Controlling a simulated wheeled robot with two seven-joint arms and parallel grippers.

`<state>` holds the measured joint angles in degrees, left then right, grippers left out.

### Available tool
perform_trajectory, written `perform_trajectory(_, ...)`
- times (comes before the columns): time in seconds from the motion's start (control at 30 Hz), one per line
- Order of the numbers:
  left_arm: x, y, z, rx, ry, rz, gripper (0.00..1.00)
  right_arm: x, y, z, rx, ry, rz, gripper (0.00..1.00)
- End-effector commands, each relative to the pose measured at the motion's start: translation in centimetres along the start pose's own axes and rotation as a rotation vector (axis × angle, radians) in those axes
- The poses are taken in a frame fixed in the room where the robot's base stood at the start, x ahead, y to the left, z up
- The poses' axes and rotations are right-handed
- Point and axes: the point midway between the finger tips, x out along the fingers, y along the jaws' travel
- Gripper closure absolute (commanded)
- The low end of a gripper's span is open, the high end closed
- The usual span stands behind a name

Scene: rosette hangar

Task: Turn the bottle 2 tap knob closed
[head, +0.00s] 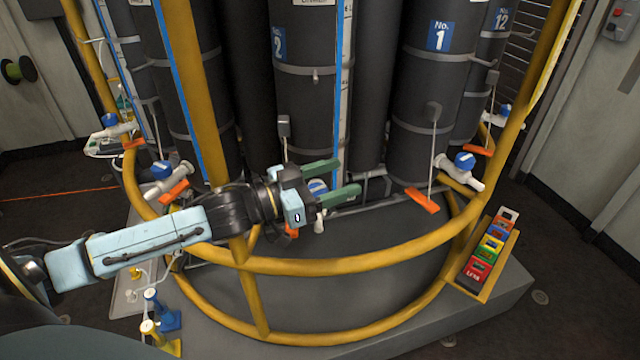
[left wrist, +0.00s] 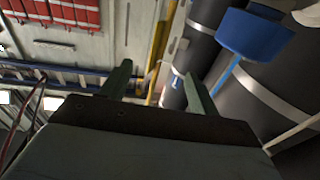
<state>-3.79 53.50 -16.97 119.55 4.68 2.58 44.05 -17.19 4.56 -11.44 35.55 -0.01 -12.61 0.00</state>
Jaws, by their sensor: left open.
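My left gripper (head: 346,177) reaches in from the left over the yellow rail, in front of bottle 2 (head: 310,100). Its two green fingers are spread apart with nothing held. A blue tap knob (head: 317,186) shows partly in the gap between the fingers, near their base; the gripper hides the rest. In the left wrist view, the fingers (left wrist: 156,60) are open, and a large blue knob (left wrist: 255,35) sits beyond the right finger, outside the gap. I cannot tell whether gripper and knob touch. My right gripper is not in view.
Curved yellow rails (head: 340,264) and posts surround the black bottles. Other blue-knobbed taps stand at the left (head: 161,170) and right (head: 464,161). Orange tags (head: 421,200) hang from cords. A tray of coloured blocks (head: 487,262) stands at right.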

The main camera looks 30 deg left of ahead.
Motion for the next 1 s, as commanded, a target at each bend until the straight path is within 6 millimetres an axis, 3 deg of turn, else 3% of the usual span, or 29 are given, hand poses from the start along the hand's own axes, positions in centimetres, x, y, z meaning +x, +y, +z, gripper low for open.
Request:
perform_trajectory(0.03,0.0,1.7,1.3,-0.018,0.027,-0.029,0.39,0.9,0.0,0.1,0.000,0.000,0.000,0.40)
perform_trajectory(0.1,-0.3,3.0,2.0,-0.017,0.052,-0.082,0.39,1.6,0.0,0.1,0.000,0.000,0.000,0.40)
perform_trajectory(0.3,-2.4,4.6,3.5,-0.007,0.078,-0.301,0.39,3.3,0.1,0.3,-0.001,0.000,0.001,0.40)
perform_trajectory(0.5,-6.5,3.8,5.3,0.009,0.021,-0.563,0.39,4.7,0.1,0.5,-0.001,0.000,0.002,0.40)
perform_trajectory(0.7,-9.7,3.0,6.4,0.025,-0.049,-0.720,0.39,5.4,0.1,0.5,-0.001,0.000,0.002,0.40)
perform_trajectory(0.83,-10.1,2.7,6.5,0.029,-0.063,-0.748,0.39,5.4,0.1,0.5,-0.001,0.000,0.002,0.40)
perform_trajectory(1.0,-8.8,1.6,6.4,0.032,-0.061,-0.746,0.39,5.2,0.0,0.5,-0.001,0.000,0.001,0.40)
